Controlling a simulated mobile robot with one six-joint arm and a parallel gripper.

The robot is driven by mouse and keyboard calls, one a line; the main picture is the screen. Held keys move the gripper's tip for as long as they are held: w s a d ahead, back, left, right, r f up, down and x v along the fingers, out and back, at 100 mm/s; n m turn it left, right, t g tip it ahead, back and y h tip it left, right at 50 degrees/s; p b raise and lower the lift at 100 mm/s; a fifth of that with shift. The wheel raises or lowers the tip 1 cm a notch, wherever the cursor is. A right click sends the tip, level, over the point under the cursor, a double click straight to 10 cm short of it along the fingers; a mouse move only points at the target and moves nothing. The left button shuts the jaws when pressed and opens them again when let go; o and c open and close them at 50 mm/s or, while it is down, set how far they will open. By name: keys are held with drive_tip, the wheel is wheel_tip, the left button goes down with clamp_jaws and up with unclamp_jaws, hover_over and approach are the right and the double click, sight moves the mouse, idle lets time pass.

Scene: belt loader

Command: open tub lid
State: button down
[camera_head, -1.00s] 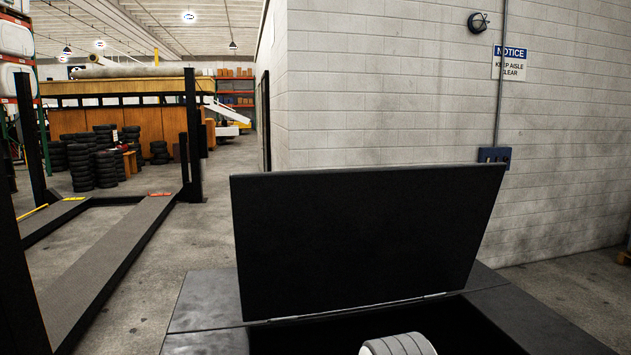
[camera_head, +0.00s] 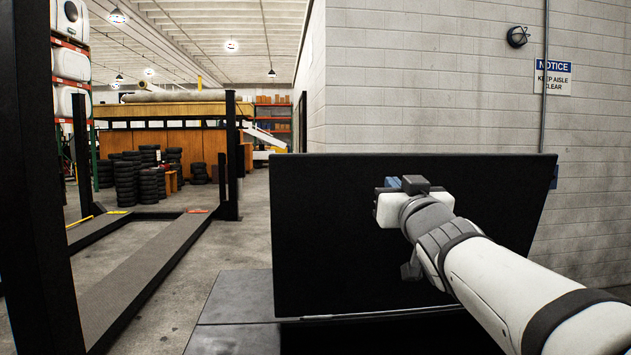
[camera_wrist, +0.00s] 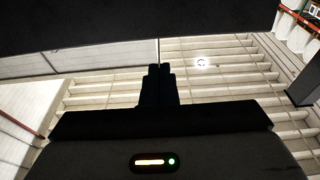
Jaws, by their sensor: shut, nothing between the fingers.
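The tub lid (camera_head: 330,235) is a wide black panel standing up, nearly upright, from its hinge line along the tub's rim (camera_head: 235,297). My gripper (camera_head: 392,205) is in front of the lid's face in the head view, right of its middle and below its top edge. Whether it touches the lid cannot be told. In the wrist view my gripper's dark fingers (camera_wrist: 158,72) are together and empty. A dark panel, probably the lid (camera_wrist: 80,25), fills the top of that view above the fingertips. My arm hides part of the lid and the tub opening.
A block wall (camera_head: 430,80) with a notice sign (camera_head: 553,78) rises behind the lid. At left are a vehicle lift ramp (camera_head: 150,265), a dark post (camera_head: 35,180) and stacked tires (camera_head: 127,183). Open floor lies between the ramp and the tub.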

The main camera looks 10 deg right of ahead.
sight(370, 158)
drive_tip(key=p+x, duration=0.3)
drive_tip(key=x, duration=1.1)
drive_tip(key=shift+p, duration=0.35)
